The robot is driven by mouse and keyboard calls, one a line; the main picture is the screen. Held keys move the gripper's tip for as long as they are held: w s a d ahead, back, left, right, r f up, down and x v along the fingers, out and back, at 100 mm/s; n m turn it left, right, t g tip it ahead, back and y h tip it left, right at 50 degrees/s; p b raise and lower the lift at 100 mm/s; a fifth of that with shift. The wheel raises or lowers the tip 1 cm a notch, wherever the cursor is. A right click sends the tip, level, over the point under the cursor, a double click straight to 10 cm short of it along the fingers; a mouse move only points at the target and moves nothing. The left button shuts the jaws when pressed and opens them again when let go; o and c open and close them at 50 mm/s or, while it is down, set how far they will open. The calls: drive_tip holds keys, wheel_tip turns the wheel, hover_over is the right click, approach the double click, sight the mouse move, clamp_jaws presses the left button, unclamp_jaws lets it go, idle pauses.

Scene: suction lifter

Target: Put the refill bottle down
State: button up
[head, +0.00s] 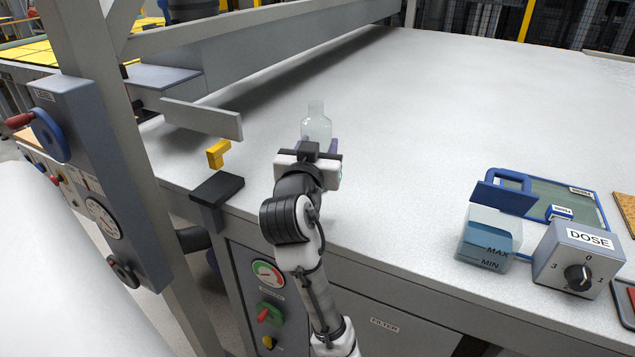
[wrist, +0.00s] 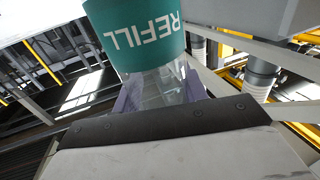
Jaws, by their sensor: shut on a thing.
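The refill bottle (head: 316,127) is clear, with a narrow neck pointing up in the head view. My gripper (head: 318,146) is shut on it, with a finger on either side. The wrist view shows the bottle's teal label (wrist: 137,32), reading REFILL upside down, and its clear part between the fingers (wrist: 165,88). The gripper hides the lower part of the bottle in the head view. I cannot tell whether its base touches the pale worktop (head: 420,130).
The worktop around the bottle is clear. A yellow block (head: 217,153) and a black bracket (head: 217,188) are to the left. At the right are a MAX/MIN container (head: 487,245), a DOSE box (head: 578,258) and a blue-framed tray (head: 590,210). A grey post (head: 100,110) stands left.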

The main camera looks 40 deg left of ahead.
drive_tip(key=shift+f, duration=4.35)
drive_tip(key=shift+f, duration=0.1)
drive_tip(key=o, duration=1.2)
drive_tip(key=shift+c, duration=0.2)
